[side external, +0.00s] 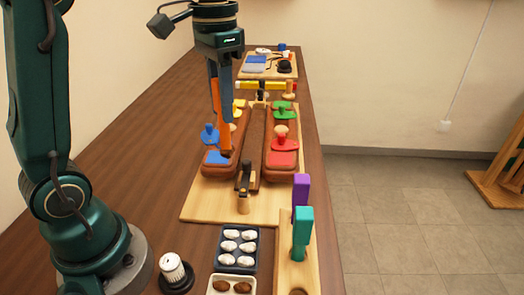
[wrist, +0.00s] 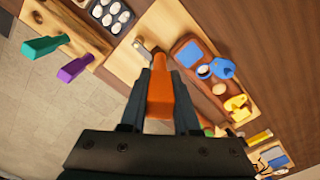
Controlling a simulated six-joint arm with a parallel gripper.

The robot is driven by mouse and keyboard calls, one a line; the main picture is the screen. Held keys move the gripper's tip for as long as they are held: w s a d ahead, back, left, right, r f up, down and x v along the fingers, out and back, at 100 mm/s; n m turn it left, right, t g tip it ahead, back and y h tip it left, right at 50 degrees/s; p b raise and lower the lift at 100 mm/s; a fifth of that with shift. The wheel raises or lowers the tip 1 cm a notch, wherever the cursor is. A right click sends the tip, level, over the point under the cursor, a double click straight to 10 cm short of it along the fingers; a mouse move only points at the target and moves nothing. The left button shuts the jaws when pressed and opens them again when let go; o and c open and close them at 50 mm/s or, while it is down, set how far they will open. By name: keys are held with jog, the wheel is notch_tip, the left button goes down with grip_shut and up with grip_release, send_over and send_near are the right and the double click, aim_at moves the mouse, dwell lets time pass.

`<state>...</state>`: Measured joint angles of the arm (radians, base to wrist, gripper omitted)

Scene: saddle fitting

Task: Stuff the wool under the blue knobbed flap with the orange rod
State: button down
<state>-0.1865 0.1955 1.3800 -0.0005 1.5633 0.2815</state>
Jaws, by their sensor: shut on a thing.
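My gripper (side external: 220,88) is shut on the orange rod (side external: 225,125), which points down over the left brown saddle panel (side external: 232,169). The rod's lower end is close to the panel's near part; I cannot tell if it touches. It also shows between the fingers in the wrist view (wrist: 158,95). The blue knobbed flap (side external: 209,135) is left of the rod and shows in the wrist view (wrist: 222,69). A flat blue patch (wrist: 190,53) lies beside it. A small white bit, perhaps wool (wrist: 204,71), shows in a dark opening at the flap's edge.
White wool tufts (side external: 238,246) lie in a dark tray in front. A yellow flap (wrist: 237,107) is farther along the same panel. Green (side external: 283,111) and red (side external: 284,144) flaps are on the right panel. Purple (side external: 301,188) and teal (side external: 302,225) handles stand in a wooden rack.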

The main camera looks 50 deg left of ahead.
jog(key=w+a+r, duration=0.2)
jog(key=w+a, duration=0.2)
jog(key=a, duration=0.1)
jog(key=w+a+f+n, duration=0.1)
jog(key=w+a+f, duration=0.1)
jog(key=a+f, duration=0.4)
jog(key=shift+f, duration=0.5)
jog(key=shift+f, duration=1.85)
dwell(1.6)
notch_tip(320, 180, up, 8)
dwell(1.1)
